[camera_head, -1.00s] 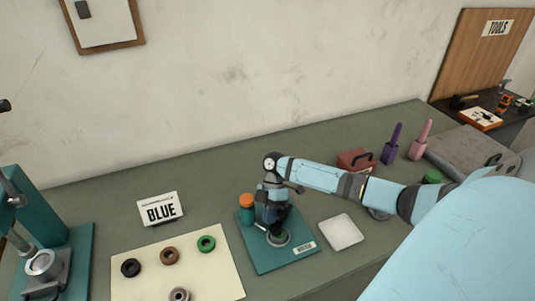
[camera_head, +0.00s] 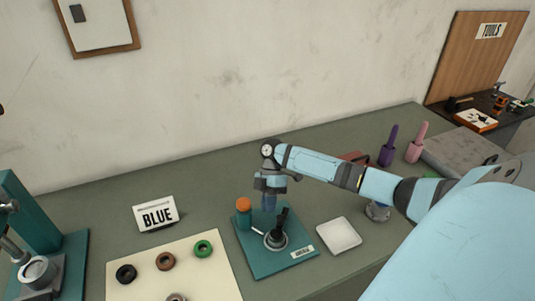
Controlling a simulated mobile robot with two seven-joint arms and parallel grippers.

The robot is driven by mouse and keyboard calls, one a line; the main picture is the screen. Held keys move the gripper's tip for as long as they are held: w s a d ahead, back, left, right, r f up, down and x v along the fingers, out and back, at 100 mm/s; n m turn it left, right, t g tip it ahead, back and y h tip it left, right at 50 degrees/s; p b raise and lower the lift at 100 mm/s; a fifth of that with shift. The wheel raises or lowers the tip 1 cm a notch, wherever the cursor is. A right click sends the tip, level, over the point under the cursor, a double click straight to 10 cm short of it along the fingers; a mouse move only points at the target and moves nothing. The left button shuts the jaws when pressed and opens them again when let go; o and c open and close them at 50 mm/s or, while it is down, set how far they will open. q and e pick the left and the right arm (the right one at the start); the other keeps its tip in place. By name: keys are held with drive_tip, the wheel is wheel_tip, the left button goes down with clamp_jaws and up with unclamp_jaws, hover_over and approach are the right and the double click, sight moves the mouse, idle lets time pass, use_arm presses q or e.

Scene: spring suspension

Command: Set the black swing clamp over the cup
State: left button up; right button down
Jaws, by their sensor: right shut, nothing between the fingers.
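A small metal cup (camera_head: 276,242) stands on a teal base plate (camera_head: 296,262) in the head view. The black swing clamp (camera_head: 282,222) rises at the cup, with its dark upper part standing up. From here I cannot tell whether its arm lies over the cup. My right gripper (camera_head: 269,203) points down just above and behind the cup. It is shut and empty, close to the black clamp but seemingly apart from it. My left gripper is not in view.
A white tray (camera_head: 338,235) lies to the right. Coloured rings lie on a cream mat (camera_head: 205,275) at left, near a BLUE sign (camera_head: 155,214). A teal machine (camera_head: 35,220) stands far left.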

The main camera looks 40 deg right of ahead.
drive_tip(key=b+v, duration=0.1)
drive_tip(key=v, duration=0.8)
drive_tip(key=shift+s+f, duration=0.1)
drive_tip(key=shift+f, duration=0.05)
